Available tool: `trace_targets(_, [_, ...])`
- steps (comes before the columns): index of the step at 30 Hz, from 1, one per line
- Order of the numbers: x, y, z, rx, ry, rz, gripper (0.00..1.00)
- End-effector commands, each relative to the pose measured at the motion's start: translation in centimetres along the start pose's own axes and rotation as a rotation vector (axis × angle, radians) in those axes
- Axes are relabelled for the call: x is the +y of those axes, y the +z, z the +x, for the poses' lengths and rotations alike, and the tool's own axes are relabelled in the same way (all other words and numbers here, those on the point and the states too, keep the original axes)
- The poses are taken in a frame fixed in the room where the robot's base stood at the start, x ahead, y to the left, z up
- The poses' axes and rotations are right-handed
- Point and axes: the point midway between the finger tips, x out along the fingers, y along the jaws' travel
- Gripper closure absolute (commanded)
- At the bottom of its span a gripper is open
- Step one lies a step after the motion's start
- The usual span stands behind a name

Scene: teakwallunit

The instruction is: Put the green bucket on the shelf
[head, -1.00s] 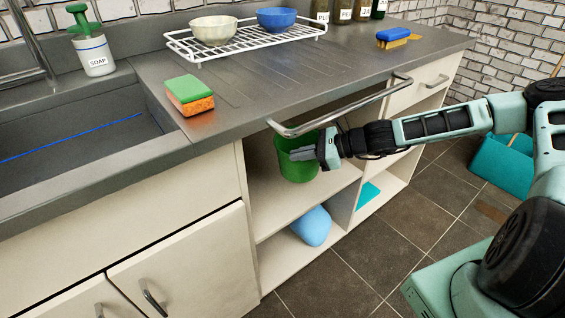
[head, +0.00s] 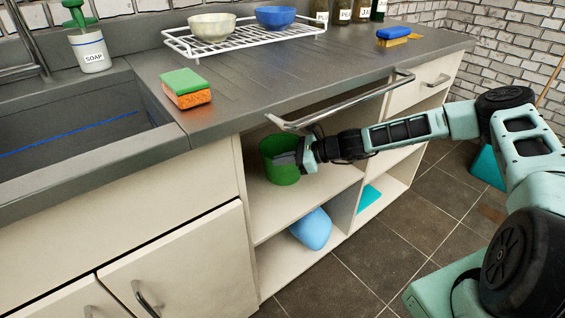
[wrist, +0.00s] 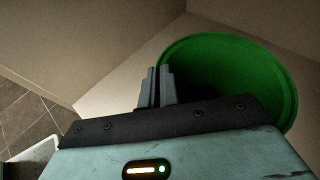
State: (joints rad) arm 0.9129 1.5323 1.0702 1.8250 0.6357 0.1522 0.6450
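The green bucket (head: 270,148) is inside the open cabinet bay under the counter, upright, over the upper shelf (head: 315,192). Its base looks at or very close to the shelf board; contact is hard to tell. My gripper (head: 287,159) reaches in from the right, at the bucket's right side. In the wrist view, the two fingers (wrist: 157,87) are close together at the left rim of the bucket (wrist: 284,90), with the rim running in between them. The bucket's far side and the back of the bay are partly hidden by the counter.
A metal rail (head: 345,103) runs along the counter front above the bay. A vertical divider (head: 344,207) stands right of the bay. A blue object (head: 312,230) lies on the lower shelf. A sponge (head: 186,88) sits on the counter edge. The upper shelf's front is clear.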

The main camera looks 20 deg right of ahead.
Motion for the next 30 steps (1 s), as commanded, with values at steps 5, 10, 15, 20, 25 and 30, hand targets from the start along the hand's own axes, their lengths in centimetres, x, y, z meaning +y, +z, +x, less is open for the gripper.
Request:
trace_targets(5, [0.0,-0.1,0.0,0.004,-0.001,0.002,0.91])
trace_targets(10, [0.0,-0.1,0.0,0.003,0.000,0.002,0.75])
trace_targets(15, [0.0,-0.1,-0.1,0.003,0.000,0.002,0.75])
trace_targets(20, [0.0,0.1,-1.4,0.003,-0.001,0.001,0.75])
trace_targets(25, [-0.1,0.1,-4.7,0.005,-0.002,0.002,0.75])
trace_targets(30, [-0.1,0.1,-8.2,0.005,-0.003,0.002,0.75])
